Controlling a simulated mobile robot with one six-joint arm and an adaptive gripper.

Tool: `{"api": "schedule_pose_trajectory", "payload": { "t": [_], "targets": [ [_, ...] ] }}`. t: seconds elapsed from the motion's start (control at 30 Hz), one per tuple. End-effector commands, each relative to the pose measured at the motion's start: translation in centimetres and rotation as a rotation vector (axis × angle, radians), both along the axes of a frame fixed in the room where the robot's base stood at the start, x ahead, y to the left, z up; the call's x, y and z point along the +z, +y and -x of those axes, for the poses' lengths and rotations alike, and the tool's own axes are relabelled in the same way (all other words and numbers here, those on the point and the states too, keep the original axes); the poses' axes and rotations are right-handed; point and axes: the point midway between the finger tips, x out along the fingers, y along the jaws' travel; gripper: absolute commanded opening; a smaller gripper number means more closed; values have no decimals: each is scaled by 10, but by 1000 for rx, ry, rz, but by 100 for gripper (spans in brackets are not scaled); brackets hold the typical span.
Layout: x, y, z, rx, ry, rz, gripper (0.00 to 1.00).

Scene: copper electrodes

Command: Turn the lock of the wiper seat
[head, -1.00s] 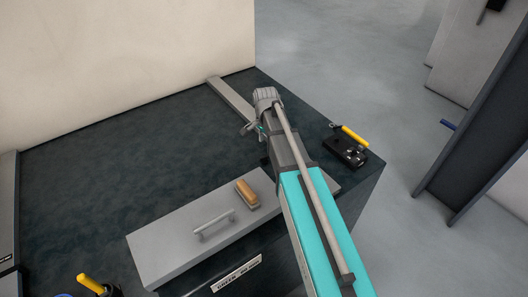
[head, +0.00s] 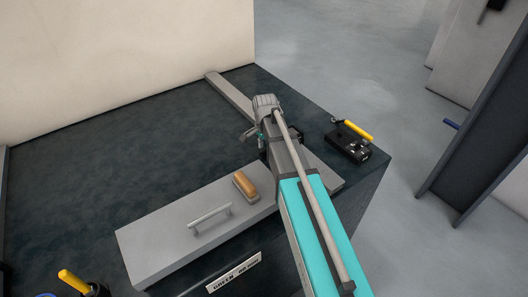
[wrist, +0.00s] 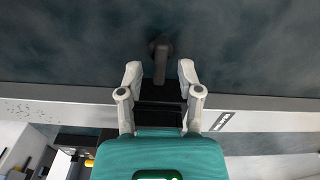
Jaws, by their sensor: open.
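In the wrist view a dark lever (wrist: 161,62) with a round base stands out from a dark mottled surface; it looks like the lock, though I cannot be sure. My gripper (wrist: 159,72) is open, with one pale finger on each side of the lever's lower end. I cannot tell whether either finger touches it. In the head view my gripper (head: 251,134) is over the dark bench top, left of my wrist. The lever is not clearly visible there, and no seat can be made out for certain.
A grey plate (head: 165,240) with a bar handle (head: 210,215) lies at the bench front, with an orange-topped brush (head: 246,186) on it. A black box (head: 348,146) with a yellow handle sits at the right edge. The bench's (head: 110,170) middle is clear.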

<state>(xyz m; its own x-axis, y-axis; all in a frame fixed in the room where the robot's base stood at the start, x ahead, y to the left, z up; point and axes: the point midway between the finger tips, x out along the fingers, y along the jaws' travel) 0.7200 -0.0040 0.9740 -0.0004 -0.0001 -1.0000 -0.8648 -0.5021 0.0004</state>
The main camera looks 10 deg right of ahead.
Motion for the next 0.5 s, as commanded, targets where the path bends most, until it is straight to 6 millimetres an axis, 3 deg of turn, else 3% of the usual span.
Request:
{"api": "schedule_pose_trajectory", "payload": {
  "t": [0.5],
  "targets": [
    [-7, 1, -1, 1, 0, 0, 47]
  ]
}}
